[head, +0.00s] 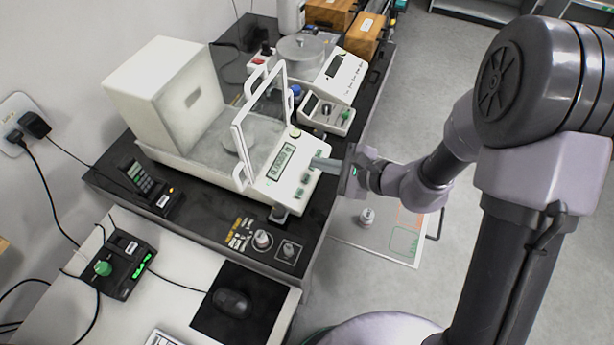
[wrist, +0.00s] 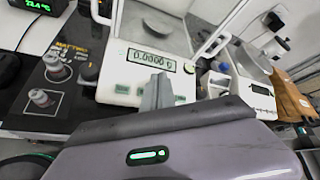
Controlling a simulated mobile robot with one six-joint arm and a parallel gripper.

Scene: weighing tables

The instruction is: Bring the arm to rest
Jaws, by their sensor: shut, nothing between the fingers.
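My gripper (head: 326,165) is at the front right corner of the analytical balance (head: 294,173) in the head view. In the wrist view my gripper (wrist: 158,92) shows as closed grey fingers in front of the balance's front panel (wrist: 120,87). The fingers are shut with nothing between them. Whether they touch the panel cannot be told. The balance display (wrist: 151,59) reads zeros. My arm reaches in from the right of the head view, over the floor beside the black table.
A second balance (head: 338,75) and a small device (head: 325,113) stand behind. Metal weights (head: 262,240) stand on the black table in front. A tray (head: 345,235) with another weight (head: 367,216) lies below my wrist. A mouse (head: 232,302) is on the lower white table. Grey floor at right is open.

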